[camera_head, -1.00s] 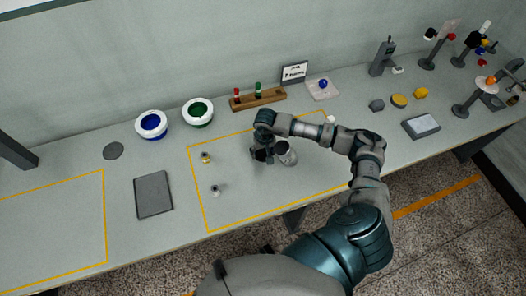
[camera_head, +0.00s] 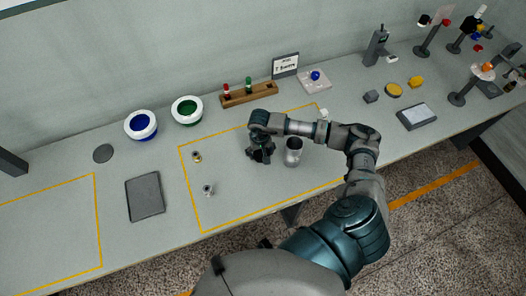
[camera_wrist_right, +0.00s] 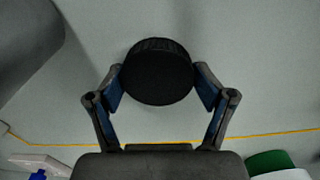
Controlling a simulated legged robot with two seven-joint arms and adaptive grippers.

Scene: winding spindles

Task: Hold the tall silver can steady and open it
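The tall silver can (camera_head: 293,153) stands on the table inside the yellow outline, just right of my right gripper. Its top looks dark and open, with no lid on it. My right gripper (camera_head: 262,156) points down beside the can, apart from it. In the right wrist view a round black lid (camera_wrist_right: 158,78) sits between the two fingertips of the right gripper, which press on its sides. In the head view the lid is mostly hidden by the gripper. My left gripper is not in view.
Two small spindle-like pieces, one brass (camera_head: 196,157) and one silver (camera_head: 208,190), stand left of the gripper. A grey flat pad (camera_head: 145,197), a blue bowl (camera_head: 141,125), a green bowl (camera_head: 187,111) and a wooden rack (camera_head: 249,95) surround the area. The outlined front area is mostly clear.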

